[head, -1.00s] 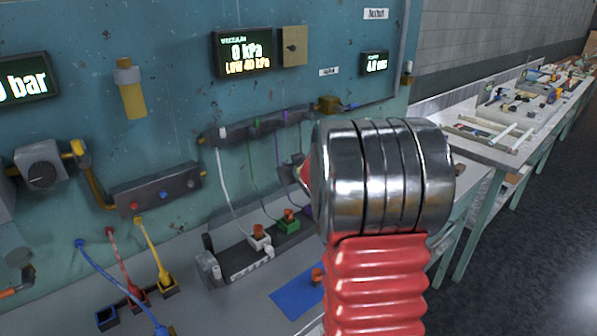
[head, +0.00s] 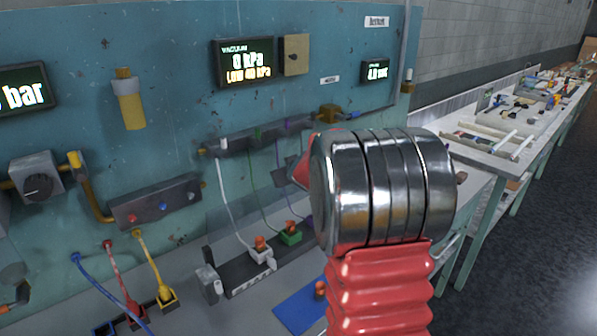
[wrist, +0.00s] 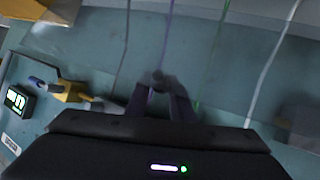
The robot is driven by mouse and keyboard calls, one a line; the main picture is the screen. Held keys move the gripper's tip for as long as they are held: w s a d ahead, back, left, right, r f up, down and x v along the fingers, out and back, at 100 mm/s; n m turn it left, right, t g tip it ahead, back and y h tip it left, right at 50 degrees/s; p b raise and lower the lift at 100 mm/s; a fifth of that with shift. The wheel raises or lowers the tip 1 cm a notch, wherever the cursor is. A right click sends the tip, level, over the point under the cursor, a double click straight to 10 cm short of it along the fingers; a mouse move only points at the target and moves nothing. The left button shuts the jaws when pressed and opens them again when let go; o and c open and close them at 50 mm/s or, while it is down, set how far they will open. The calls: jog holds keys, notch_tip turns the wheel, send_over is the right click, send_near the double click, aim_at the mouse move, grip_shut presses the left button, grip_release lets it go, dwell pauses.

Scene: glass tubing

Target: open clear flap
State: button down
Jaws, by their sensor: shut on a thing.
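The clear flap is hard to make out. A faint see-through sheet (head: 226,226) seems to stand before the teal panel, above a black base (head: 238,272) on the bench. White, green and purple tubes run down behind or beside it from a dark manifold (head: 255,136). My gripper (wrist: 160,88) shows in the wrist view with its fingers closed on a small dark knob (wrist: 158,77) in front of the panel. I cannot tell whether the knob belongs to the flap. In the head view my red and metal arm hides most of the gripper.
A blue mat (head: 299,312) lies in front. Blue, red and yellow hoses hang left. Another bench stretches away right.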

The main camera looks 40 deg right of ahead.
jog(key=shift+w+a+f, duration=0.15)
jog(key=shift+a+f, duration=0.2)
jog(key=shift+f, duration=0.2)
jog(key=c, duration=1.6)
grip_release()
jog(key=shift+w, duration=0.1)
jog(key=shift+o, duration=0.3)
jog(key=shift+d+r, duration=0.1)
jog(key=shift+r, duration=0.1)
jog(key=shift+s+r, duration=0.45)
jog(key=shift+s, duration=0.15)
jog(key=v, duration=1.2)
jog(key=shift+a, duration=0.25)
jog(key=shift+s, duration=0.1)
jog(key=shift+c, duration=0.6)
